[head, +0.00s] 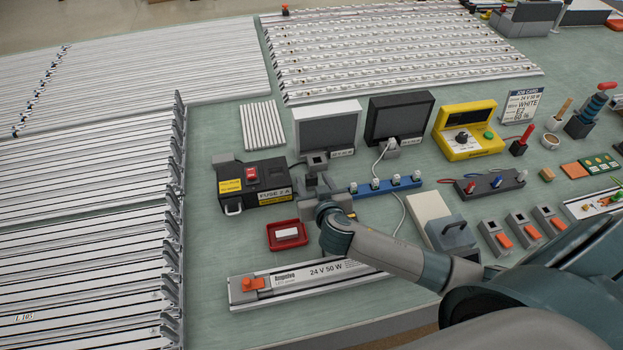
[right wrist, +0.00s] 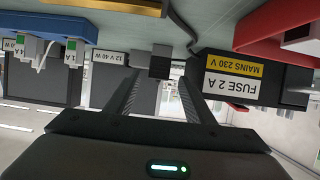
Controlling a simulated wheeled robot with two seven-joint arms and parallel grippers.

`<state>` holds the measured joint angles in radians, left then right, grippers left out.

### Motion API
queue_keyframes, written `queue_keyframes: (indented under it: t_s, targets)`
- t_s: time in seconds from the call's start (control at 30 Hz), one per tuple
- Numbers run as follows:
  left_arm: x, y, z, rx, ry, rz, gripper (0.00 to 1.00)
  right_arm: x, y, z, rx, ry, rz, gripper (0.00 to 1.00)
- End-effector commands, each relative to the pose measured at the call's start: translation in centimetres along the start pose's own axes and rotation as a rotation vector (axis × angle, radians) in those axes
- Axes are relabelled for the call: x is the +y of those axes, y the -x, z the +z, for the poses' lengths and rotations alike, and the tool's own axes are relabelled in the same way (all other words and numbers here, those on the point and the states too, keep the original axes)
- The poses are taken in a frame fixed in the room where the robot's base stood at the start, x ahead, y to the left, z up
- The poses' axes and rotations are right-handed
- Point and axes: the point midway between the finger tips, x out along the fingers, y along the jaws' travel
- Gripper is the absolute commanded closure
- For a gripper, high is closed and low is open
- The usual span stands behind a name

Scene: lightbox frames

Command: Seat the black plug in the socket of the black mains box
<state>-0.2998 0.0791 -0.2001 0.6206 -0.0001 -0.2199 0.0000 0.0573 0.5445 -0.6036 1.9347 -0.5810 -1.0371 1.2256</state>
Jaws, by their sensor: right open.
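The black mains box (head: 233,191) has a red switch, yellow labels and a "FUSE 2 A" label. It also shows upside down at the right of the right wrist view (right wrist: 237,97). My right gripper (head: 318,178) is open just right of the box, above the mat. A small dark block, which looks like the black plug (right wrist: 160,66), shows by its fingertips; it also shows in the head view (head: 317,159). I cannot tell whether the fingers touch it. A dark cable runs close by. The socket opening cannot be made out. My left gripper is not in view.
A blue strip with white connectors (head: 371,187) lies right of the gripper. A red tray (head: 288,243) and a long lamp rail (head: 303,279) lie in front. Two display boxes (head: 326,128) stand behind. Bare mat (head: 215,265) shows left of the tray.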

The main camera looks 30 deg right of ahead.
Motion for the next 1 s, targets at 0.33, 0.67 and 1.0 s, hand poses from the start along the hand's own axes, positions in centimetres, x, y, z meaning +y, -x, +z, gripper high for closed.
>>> queue_keyframes:
  t_s: [0.33,0.67,1.0]
  targets:
    - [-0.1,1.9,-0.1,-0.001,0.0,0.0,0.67,0.3,-3.2,-0.2,0.001,0.001,0.001,0.52]
    - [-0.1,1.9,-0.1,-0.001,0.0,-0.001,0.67,0.2,-3.6,-0.1,0.0,0.0,-0.001,0.52]
    - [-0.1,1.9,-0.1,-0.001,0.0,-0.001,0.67,0.2,-3.6,-0.1,0.0,0.0,-0.001,0.75]
